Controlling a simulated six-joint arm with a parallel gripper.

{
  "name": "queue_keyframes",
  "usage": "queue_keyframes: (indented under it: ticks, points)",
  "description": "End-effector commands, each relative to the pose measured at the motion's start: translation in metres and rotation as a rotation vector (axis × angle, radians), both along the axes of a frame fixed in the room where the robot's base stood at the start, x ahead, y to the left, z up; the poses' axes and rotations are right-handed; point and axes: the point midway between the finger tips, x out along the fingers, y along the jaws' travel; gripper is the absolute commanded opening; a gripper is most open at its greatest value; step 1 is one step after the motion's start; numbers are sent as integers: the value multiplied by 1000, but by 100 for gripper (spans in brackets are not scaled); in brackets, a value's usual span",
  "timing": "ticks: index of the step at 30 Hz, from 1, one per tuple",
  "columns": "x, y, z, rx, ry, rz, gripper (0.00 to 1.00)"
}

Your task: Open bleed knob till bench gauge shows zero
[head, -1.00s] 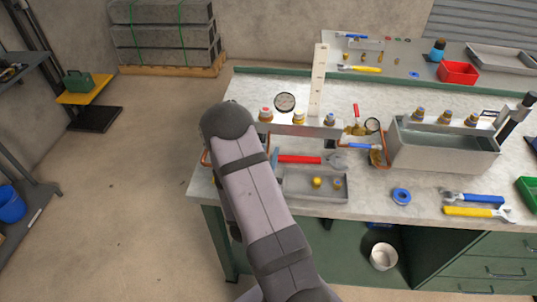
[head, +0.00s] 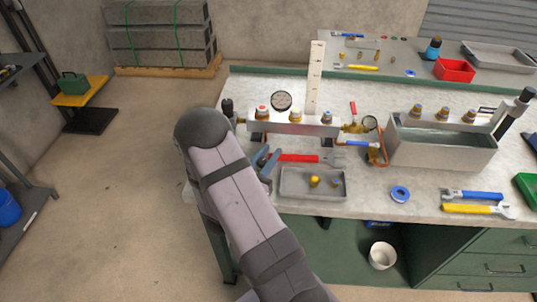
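The round bench gauge (head: 281,100) has a pale face and stands behind the left part of a grey manifold bar (head: 300,126). Its needle is too small to read. Several brass fittings with coloured tops stand along the bar, among them a red-topped one (head: 262,112). I cannot tell which part is the bleed knob. A second, smaller gauge (head: 370,123) sits at the bar's right end. My gripper is hidden behind or below my arm.
A grey tray (head: 336,195) holds small brass parts. A water-filled grey tank (head: 400,155) stands right. A blue tape roll (head: 400,193) lies near the front edge.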

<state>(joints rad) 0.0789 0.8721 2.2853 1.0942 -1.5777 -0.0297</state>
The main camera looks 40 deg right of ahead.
Motion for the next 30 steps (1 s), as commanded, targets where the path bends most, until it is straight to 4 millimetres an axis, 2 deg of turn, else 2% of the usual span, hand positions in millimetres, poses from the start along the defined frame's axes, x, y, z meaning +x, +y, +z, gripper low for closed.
queue_keyframes:
  ticks: [1,2,3,14,30]
  points:
    - [0,0,1,-2,-2,0,32]
    - [0,0,1,-2,-2,0,40]
    - [0,0,1,-1,-2,0,42]
    - [-1,3,0,-1,0,2,42]
    - [-23,57,0,-1,-3,4,42]
